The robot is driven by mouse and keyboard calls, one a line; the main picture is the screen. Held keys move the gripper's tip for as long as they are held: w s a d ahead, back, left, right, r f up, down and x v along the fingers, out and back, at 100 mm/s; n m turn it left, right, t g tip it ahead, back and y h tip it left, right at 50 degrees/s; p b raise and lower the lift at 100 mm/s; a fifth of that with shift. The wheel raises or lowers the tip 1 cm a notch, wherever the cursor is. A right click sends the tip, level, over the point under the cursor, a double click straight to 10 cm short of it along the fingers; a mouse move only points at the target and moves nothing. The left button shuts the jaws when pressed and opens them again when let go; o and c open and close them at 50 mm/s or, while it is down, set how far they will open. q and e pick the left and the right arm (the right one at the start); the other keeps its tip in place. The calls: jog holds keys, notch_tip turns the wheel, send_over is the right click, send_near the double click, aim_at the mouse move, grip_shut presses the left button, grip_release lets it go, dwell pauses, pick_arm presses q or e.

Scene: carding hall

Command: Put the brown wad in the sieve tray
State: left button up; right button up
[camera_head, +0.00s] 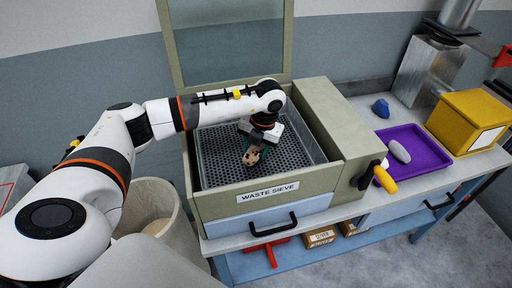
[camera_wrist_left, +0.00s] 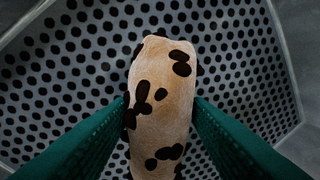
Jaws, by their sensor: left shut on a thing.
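The brown wad (camera_head: 252,157) is a tan, oblong piece with dark brown spots. In the left wrist view the wad (camera_wrist_left: 162,105) stands lengthwise between the two green fingers of my left gripper (camera_wrist_left: 160,112), which touch it on both sides. My left gripper (camera_head: 255,146) is shut on it, inside the outline of the sieve tray (camera_head: 215,158). The tray is a grey perforated bed in the box labelled WASTE SIEVE; its holes (camera_wrist_left: 80,80) fill the wrist view behind the wad. Whether the wad touches the bed I cannot tell. My right gripper is not in view.
The sieve's raised lid frame (camera_head: 228,83) stands behind. A crank with a yellow handle (camera_head: 385,180) is at its right. A purple tray (camera_head: 425,177) holds a grey lump (camera_head: 399,151). A blue lump (camera_head: 381,108) and yellow box (camera_head: 470,122) are beyond. A bin (camera_head: 160,208) stands left.

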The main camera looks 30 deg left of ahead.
pick_arm(q)
jog(key=shift+f, duration=0.6)
jog(key=shift+f, duration=0.1)
jog(key=o, duration=1)
